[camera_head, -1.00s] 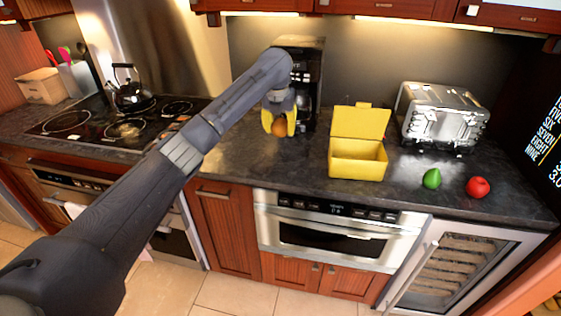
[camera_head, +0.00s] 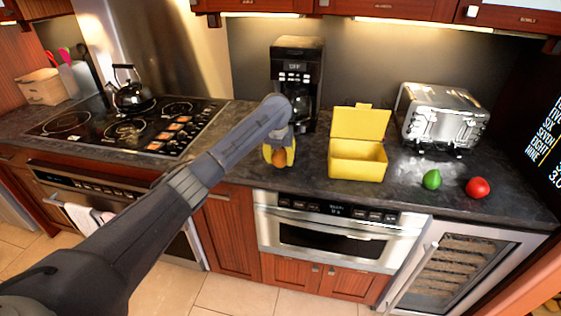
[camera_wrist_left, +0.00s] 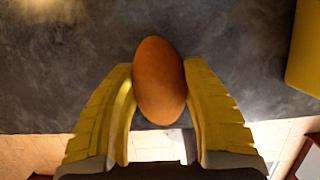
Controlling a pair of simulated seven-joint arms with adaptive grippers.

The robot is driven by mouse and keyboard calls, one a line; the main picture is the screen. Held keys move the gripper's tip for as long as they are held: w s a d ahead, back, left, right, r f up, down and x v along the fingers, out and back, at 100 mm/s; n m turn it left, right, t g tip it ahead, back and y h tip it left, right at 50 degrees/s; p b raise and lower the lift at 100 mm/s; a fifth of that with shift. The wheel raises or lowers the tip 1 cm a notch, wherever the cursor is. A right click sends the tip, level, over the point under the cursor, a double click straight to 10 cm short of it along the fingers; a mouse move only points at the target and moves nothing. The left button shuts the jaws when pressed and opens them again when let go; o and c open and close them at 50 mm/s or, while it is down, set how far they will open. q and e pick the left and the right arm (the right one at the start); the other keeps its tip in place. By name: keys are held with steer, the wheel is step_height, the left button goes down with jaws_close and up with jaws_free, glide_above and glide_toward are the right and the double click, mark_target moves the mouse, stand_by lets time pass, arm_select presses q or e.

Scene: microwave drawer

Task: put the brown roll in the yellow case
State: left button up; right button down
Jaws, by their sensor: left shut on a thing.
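The brown roll (camera_head: 279,158) is held between the yellow fingers of my left gripper (camera_head: 279,155), near the counter's front edge. In the left wrist view, the roll (camera_wrist_left: 160,80) sits between the two fingertips of the gripper (camera_wrist_left: 160,95), with dark counter beyond it. The yellow case (camera_head: 357,162) stands on the counter to the right of the gripper, its lid raised at the back. Part of a yellow thing, likely the case (camera_wrist_left: 306,50), shows at the right edge of the wrist view. My right gripper is not in view.
A coffee maker (camera_head: 297,72) stands behind the gripper. A toaster (camera_head: 443,117) is right of the case. A green fruit (camera_head: 432,179) and a red apple (camera_head: 478,187) lie at the front right. The stove with a kettle (camera_head: 132,92) is at left. Counter between gripper and case is clear.

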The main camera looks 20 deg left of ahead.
arm_select(q)
steer(key=shift+f, duration=0.7)
steer(key=shift+f, duration=0.15)
steer(key=o, duration=1.2)
steer(key=shift+c, duration=0.2)
steer(key=shift+f, duration=0.1)
steer(key=v, duration=1.6)
steer(key=shift+s+r, duration=0.2)
steer(key=shift+o, duration=1.1)
steer(key=shift+s+r, duration=0.15)
steer(key=shift+r, duration=0.3)
